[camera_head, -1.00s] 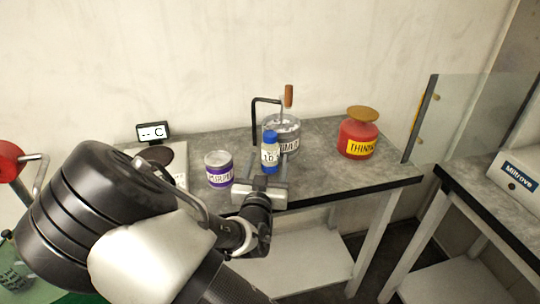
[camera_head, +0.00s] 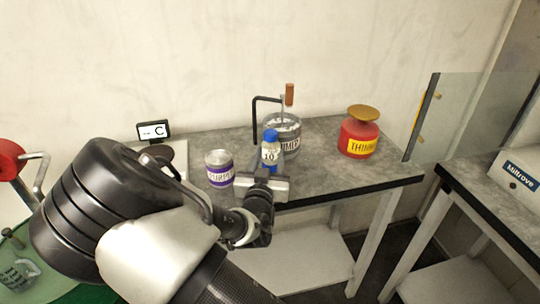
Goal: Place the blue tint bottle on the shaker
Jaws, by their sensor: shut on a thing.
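The blue tint bottle (camera_head: 270,154), with a blue cap and a pale label, stands upright in my gripper (camera_head: 266,176) near the bench's front edge. My gripper is shut on its lower part. Whether its base touches the bench is hidden by the gripper. No label marks the shaker. A pale flat device (camera_head: 181,160) with a dark round plate and a display reading "-- C" stands at the bench's left, partly behind my arm; I cannot tell whether it is the shaker.
A purple-labelled can (camera_head: 219,169) stands just left of my gripper. A red thinner can (camera_head: 358,136) stands right. Bare bench (camera_head: 325,165) lies between.

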